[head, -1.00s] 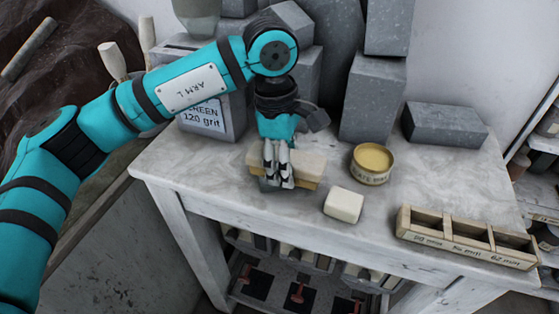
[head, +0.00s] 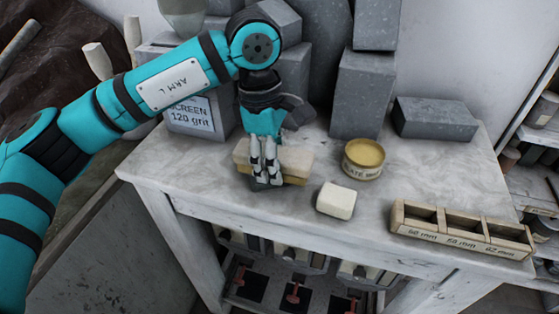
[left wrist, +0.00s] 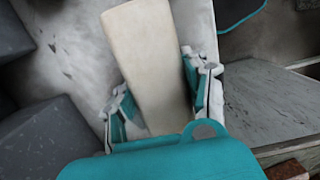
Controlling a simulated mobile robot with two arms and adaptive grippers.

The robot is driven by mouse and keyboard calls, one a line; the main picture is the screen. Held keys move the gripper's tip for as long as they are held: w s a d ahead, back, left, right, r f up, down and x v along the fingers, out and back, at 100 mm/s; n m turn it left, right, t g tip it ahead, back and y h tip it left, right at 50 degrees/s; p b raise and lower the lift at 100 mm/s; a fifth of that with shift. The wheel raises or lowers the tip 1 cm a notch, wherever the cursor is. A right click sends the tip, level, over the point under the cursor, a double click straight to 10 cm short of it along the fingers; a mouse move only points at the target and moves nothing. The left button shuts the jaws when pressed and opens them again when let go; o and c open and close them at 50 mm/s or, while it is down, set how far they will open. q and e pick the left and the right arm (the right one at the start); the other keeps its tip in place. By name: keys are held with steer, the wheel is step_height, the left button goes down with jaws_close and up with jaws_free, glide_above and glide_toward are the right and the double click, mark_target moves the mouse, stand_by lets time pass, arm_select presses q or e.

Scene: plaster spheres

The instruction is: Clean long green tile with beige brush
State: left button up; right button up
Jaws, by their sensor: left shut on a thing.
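A beige block (head: 292,165), likely the beige brush, lies low over the pale bench top, with a yellower layer along its lower side. My left gripper (head: 264,178) points down with its fingers at the block's near side. In the left wrist view the long beige block (left wrist: 150,60) runs between the two fingers (left wrist: 160,95), and the gripper is shut on it. A small dark grey-green piece (head: 262,187) shows under the fingertips. I cannot tell whether it is the long green tile, as the block and fingers hide most of it. My right gripper is not in view.
A cream block (head: 336,200) and a round tin (head: 364,159) stand to the right on the bench (head: 215,180). A wooden compartment rack (head: 460,231) sits at the right front edge. Grey blocks (head: 362,95) and a "SCREEN 120 grit" box (head: 198,118) stand behind.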

arm_select(q)
steer(key=shift+w+a, duration=0.3)
steer(key=shift+a, duration=0.6)
steer(key=shift+d, duration=0.15)
steer(key=shift+s+d+r, duration=0.25)
steer(key=shift+d+r, duration=0.35)
steer(key=shift+d, duration=0.1)
steer(key=shift+s+d+r, duration=0.1)
steer(key=shift+d, duration=0.2)
steer(key=shift+r+p, duration=0.8)
steer(key=shift+r, duration=0.45)
